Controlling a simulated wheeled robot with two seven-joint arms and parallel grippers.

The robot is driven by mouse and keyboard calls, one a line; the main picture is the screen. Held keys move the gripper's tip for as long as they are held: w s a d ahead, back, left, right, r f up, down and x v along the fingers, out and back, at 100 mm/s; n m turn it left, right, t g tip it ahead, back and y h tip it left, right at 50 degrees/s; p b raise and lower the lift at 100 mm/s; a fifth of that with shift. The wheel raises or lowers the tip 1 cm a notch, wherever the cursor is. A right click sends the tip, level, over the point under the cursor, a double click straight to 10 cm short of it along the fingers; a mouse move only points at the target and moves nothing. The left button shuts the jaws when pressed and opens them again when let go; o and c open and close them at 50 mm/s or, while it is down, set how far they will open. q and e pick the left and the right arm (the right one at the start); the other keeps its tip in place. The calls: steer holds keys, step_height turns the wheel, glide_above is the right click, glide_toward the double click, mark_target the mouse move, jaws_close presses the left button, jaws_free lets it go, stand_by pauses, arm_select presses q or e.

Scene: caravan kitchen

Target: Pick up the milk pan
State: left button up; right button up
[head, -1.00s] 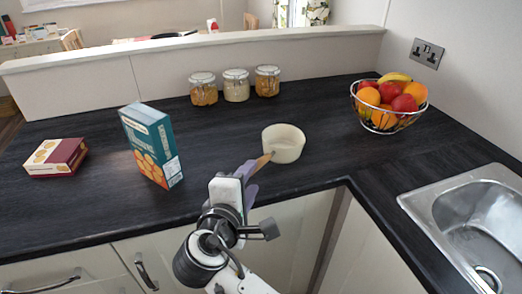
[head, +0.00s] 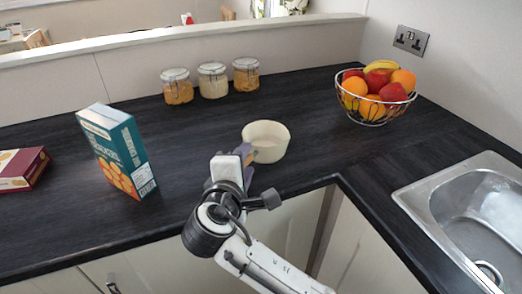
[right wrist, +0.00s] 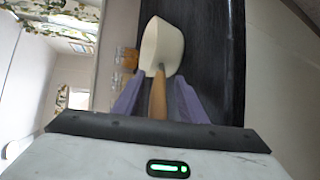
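The milk pan is a cream pan (head: 268,150) with a wooden handle, standing on the dark worktop near the middle of the head view. Its handle points towards my right gripper (head: 245,160). In the right wrist view the pan (right wrist: 161,46) lies beyond the fingertips, and its wooden handle (right wrist: 158,98) runs back between the two purple fingers of my right gripper (right wrist: 157,88). The fingers are apart, with a gap showing on both sides of the handle. In the head view my gripper hides most of the handle. My left gripper is out of view.
A blue biscuit box (head: 118,152) stands left of my gripper, with a maroon box (head: 22,168) farther left. Three glass jars (head: 213,82) stand behind. A fruit basket (head: 374,97) is at back right, and a sink (head: 470,205) at right. Worktop right of the pan is clear.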

jaws_close()
steer(key=shift+r, duration=0.1)
